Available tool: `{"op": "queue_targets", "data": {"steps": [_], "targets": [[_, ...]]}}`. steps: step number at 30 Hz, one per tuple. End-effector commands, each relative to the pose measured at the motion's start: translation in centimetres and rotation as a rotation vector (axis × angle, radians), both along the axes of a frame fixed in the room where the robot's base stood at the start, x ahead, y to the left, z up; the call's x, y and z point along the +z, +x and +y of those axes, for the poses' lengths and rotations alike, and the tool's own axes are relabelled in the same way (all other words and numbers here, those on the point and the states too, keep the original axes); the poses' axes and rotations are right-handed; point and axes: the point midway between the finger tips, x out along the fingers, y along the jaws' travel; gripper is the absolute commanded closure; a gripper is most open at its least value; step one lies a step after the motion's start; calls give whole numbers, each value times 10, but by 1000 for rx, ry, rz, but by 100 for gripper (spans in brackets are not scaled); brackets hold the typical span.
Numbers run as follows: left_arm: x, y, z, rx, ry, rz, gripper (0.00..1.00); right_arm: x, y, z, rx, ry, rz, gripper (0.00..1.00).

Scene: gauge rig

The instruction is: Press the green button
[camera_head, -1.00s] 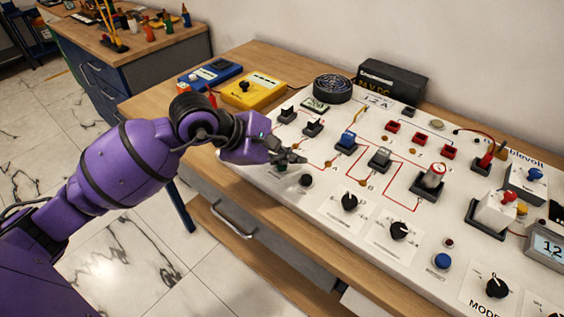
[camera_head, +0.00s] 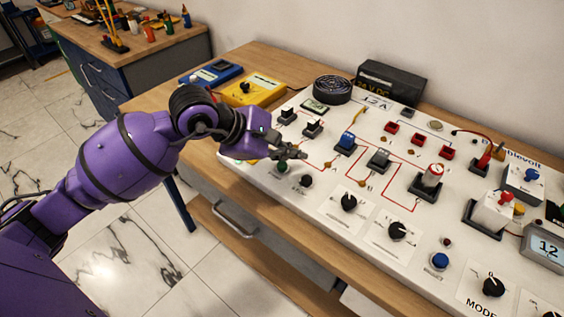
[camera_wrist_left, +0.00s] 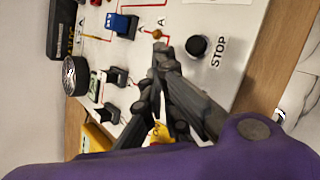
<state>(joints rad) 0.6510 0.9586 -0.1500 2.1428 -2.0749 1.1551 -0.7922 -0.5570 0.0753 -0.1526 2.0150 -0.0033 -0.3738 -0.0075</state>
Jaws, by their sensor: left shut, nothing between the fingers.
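The green button (camera_head: 282,167) sits near the front left edge of the white panel (camera_head: 330,226), left of a black button (camera_head: 306,181). My left gripper (camera_head: 302,155) is shut and empty. In the head view it shows just behind and above the green button, with its fingertips pointing right over the panel. I cannot tell whether it touches the panel. In the left wrist view the shut fingers (camera_wrist_left: 160,60) point at the panel beside the black button marked STOP (camera_wrist_left: 198,46). The green button is not seen there, perhaps hidden by the fingers. My right gripper is not in view.
Black switches (camera_head: 313,128) stand behind the gripper, and a blue switch (camera_head: 345,143) stands to its right. Black knobs (camera_head: 349,203) lie farther right along the front. A yellow box (camera_head: 253,92) and a round black speaker (camera_head: 332,89) are at the back.

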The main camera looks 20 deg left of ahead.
Motion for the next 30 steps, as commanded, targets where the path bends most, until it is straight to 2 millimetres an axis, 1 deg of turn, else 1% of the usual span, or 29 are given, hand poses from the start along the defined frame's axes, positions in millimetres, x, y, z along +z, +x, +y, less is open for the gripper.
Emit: {"op": "queue_targets", "data": {"steps": [5, 8, 18, 20, 30], "targets": [[3, 0, 0, 0, 0, -1, 100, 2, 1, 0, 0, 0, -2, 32], [11, 1, 0, 0, 1, -4, 100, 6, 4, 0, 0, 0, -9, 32], [46, 1, 0, 0, 1, -5, 100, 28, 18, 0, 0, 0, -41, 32], [50, 0, 0, -1, 1, -4, 100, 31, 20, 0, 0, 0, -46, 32], [50, 0, 0, -1, 0, 1, 100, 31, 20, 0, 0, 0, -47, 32]]}}
